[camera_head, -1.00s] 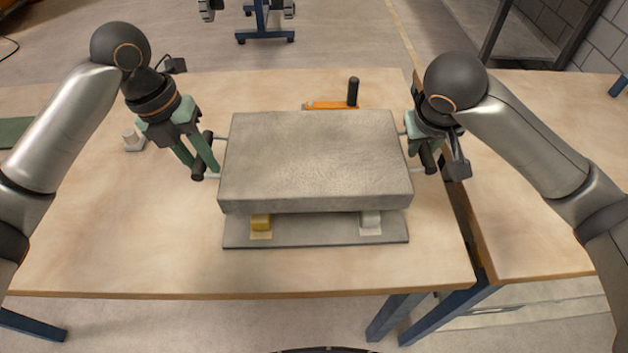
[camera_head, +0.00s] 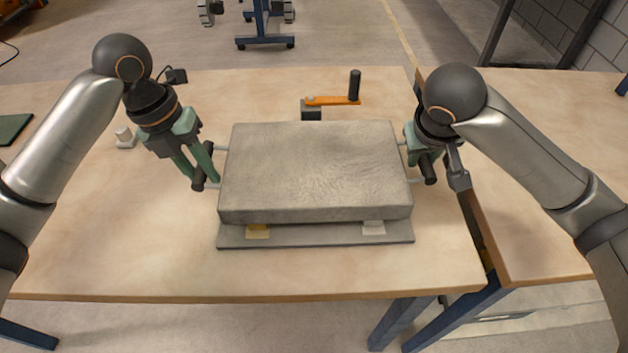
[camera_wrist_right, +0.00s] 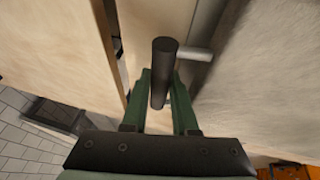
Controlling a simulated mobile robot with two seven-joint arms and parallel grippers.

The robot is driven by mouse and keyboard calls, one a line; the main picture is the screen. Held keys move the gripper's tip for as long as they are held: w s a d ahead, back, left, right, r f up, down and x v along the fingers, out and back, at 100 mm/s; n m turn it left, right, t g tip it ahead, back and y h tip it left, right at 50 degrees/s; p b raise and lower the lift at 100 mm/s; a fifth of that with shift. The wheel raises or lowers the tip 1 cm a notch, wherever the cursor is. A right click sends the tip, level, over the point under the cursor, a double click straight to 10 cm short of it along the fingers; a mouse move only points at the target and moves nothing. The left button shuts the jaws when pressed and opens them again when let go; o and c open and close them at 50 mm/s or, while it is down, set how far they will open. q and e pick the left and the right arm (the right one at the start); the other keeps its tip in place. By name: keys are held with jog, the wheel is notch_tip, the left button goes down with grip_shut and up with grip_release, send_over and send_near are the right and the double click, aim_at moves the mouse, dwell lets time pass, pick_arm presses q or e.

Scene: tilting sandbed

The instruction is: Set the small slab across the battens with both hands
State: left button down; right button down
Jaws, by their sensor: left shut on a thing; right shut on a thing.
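The grey slab (camera_head: 315,168) is level in the head view, over a thin grey base plate (camera_head: 315,238). A yellow batten (camera_head: 258,231) and a pale batten (camera_head: 373,228) show under its front edge, partly hidden. Whether the slab touches them I cannot tell. My left gripper (camera_head: 203,178) is shut on the dark handle at the slab's left side. My right gripper (camera_head: 428,168) is shut on the dark handle at its right side. The right wrist view shows that dark handle (camera_wrist_right: 163,75) between the green fingers, with the slab (camera_wrist_right: 262,85) to the right.
An orange crank with a black knob (camera_head: 335,100) stands behind the slab. A small white piece (camera_head: 125,138) lies at the left, and a green mat (camera_head: 14,128) at the far left. A second table (camera_head: 545,190) stands at the right beyond a gap.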

pick_arm(q)
jog(key=shift+f+b, duration=0.35)
jog(key=shift+f, duration=0.05)
pick_arm(e)
jog(key=shift+f, duration=0.35)
pick_arm(q)
jog(key=c, duration=1.2)
grip_release()
jog(key=shift+f, duration=0.25)
pick_arm(e)
jog(key=c, duration=1.2)
grip_release()
jog(key=shift+f, duration=0.25)
pick_arm(q)
jog(key=shift+o, duration=1)
jog(key=shift+r, duration=0.15)
pick_arm(e)
jog(key=shift+o, duration=1)
jog(key=shift+r, duration=0.15)
pick_arm(q)
jog(key=o, duration=0.3)
pick_arm(e)
jog(key=o, duration=0.3)
pick_arm(q)
jog(key=shift+r, duration=0.1)
pick_arm(e)
jog(key=shift+r, duration=0.1)
